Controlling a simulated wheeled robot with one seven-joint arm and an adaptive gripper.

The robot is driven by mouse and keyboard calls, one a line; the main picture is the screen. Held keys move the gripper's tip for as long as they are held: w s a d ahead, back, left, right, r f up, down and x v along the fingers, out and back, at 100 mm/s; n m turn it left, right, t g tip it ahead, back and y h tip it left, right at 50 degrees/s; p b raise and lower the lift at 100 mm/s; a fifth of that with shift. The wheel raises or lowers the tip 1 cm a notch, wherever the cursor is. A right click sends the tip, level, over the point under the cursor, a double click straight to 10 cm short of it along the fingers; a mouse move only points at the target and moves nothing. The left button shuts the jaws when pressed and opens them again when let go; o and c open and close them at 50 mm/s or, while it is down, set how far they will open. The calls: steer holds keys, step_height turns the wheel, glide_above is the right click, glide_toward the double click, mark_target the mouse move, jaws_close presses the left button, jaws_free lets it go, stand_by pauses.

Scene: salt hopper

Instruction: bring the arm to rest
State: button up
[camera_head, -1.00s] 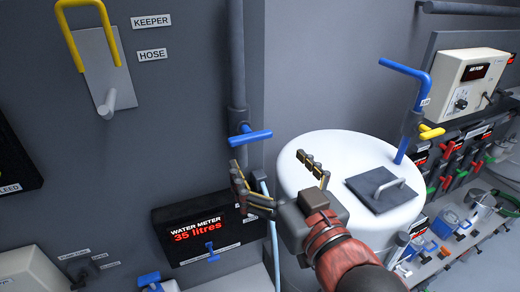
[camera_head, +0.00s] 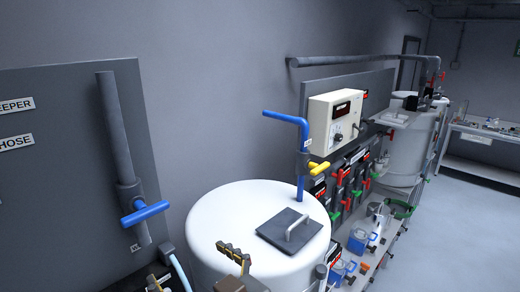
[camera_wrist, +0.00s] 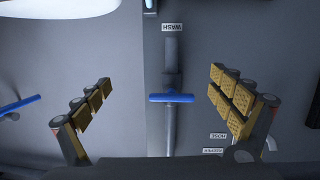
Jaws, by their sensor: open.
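My gripper (camera_head: 196,268) shows only in part at the bottom edge of the head view, in front of the white hopper's left side. In the wrist view my gripper (camera_wrist: 160,78) has its two padded fingers spread wide, with nothing between them. A blue valve handle (camera_wrist: 171,98) on a grey pipe appears between the fingers, farther back, with no visible contact. Most of my arm is below the head view.
The white hopper (camera_head: 215,215) has a dark square lid (camera_head: 290,230) with a handle. A blue-handled valve (camera_head: 146,212) projects from the left panel. A bent blue pipe (camera_head: 303,130) with a yellow handle rises behind the hopper. Open floor (camera_head: 470,215) lies at the right.

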steer(key=s+d+f+m+g+h+b, duration=0.2)
steer(key=d+f+b, duration=0.8)
steer(key=d+f, duration=0.7)
steer(key=s+d+f+m+g+h+b, duration=0.3)
steer(key=s+d+f+m+h+b, duration=0.2)
steer(key=d+f, duration=1.1)
step_height(320, 180, down, 3)
steer(key=m+h+b, duration=0.2)
steer(key=h+b, duration=0.2)
steer(key=b, duration=0.2)
steer(key=shift+d+r+m, duration=0.15)
steer(key=shift+d+m, duration=0.15)
steer(key=shift+d, duration=0.05)
steer(key=shift+s, duration=0.1)
steer(key=shift+c, duration=0.5)
